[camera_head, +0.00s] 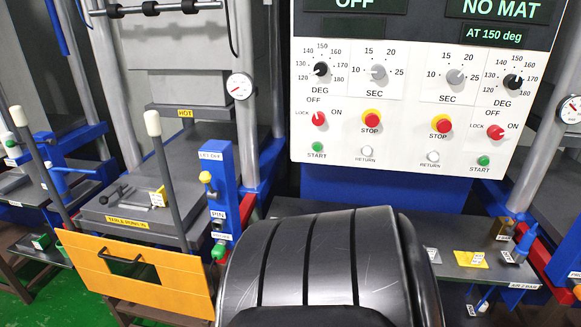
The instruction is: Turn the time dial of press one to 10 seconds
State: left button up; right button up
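The control panel (425,115) has two grey time dials marked 10, 15, 20, 25 and SEC. The left time dial (378,72) sits beside a black degree dial (320,69). Its knob seems to point left, near the 10, but the pointer is too small to be sure. The right time dial (456,76) sits beside another black degree dial (512,82), and its knob seems to point to the upper right. No press number is readable on the panel. Neither of my grippers is in view, and nothing touches the dials.
Below the dials are red lock knobs, red stop buttons (371,121), green start buttons and white return buttons. A press (190,140) with an orange front plate (150,283) stands left. A shelf (465,265) with small items is lower right. The space before the dials is clear.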

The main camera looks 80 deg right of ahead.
aim_at(455, 77)
jog(key=k+j+z, duration=0.1)
jog(key=z, duration=0.3)
jog(key=k+z, duration=0.15)
jog(key=z, duration=2.95)
